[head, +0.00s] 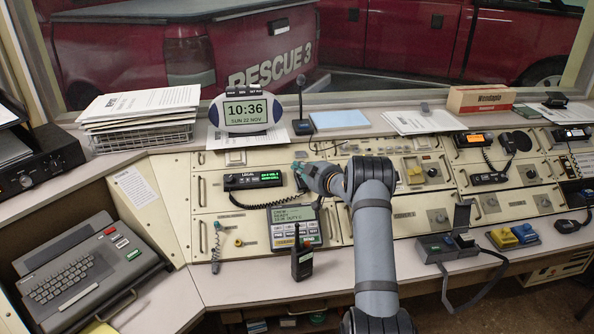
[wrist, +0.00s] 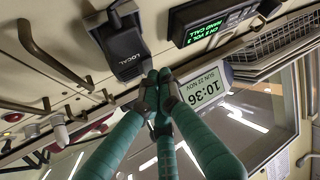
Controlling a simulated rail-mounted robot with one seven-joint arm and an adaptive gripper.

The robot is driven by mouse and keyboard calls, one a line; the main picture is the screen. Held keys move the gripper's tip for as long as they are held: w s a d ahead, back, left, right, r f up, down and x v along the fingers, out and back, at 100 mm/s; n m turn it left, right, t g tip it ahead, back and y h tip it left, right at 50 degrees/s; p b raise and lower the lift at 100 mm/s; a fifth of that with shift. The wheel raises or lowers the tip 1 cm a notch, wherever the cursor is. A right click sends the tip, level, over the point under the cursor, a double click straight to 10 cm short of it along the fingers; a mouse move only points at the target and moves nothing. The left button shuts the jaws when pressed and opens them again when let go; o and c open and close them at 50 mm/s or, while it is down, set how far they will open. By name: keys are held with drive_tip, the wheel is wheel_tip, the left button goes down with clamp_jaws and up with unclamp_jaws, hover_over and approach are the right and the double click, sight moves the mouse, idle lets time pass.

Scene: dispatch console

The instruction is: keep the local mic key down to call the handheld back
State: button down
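The local mic (wrist: 122,48) is a black hand mic marked LOCAL, hung on the cream panel in the wrist view. In the head view it is mostly hidden by my gripper (head: 300,168). In the wrist view my gripper's (wrist: 158,80) teal fingers have their dark tips together beside the mic's edge. I see nothing between them, and I cannot tell whether they touch the mic. The local radio (head: 252,180), with a lit green display (wrist: 214,25) that appears to read HAND CALL, is beside the mic. The black handheld (head: 301,260) stands upright at the desk's front.
A keypad unit (head: 294,228) sits behind the handheld. A blue-rimmed clock (head: 246,112) and a gooseneck mic (head: 302,124) stand on the shelf above. Handles (wrist: 42,40) and knobs stick out of the panel near my fingers. The front desk left of the handheld is clear.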

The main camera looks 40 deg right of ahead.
drive_tip(key=shift+w+d+f+b, duration=0.1)
drive_tip(key=shift+w+f+b, duration=0.05)
drive_tip(key=shift+f+b, duration=0.2)
idle(2.2)
drive_tip(key=shift+r, duration=0.1)
idle(0.5)
drive_tip(key=shift+s+a+r+p, duration=0.2)
drive_tip(key=shift+s+r+p, duration=0.15)
drive_tip(key=shift+r, duration=0.25)
drive_tip(key=shift+s+a+r, duration=0.1)
drive_tip(key=shift+s+r, duration=0.05)
drive_tip(key=shift+r, duration=0.35)
drive_tip(key=shift+s+a+r+p, duration=0.3)
drive_tip(key=shift+s+r+p, duration=0.2)
drive_tip(key=shift+r, duration=0.35)
drive_tip(key=shift+s+a+r+p, duration=0.3)
drive_tip(key=shift+s+r, duration=0.25)
drive_tip(key=shift+r, duration=0.25)
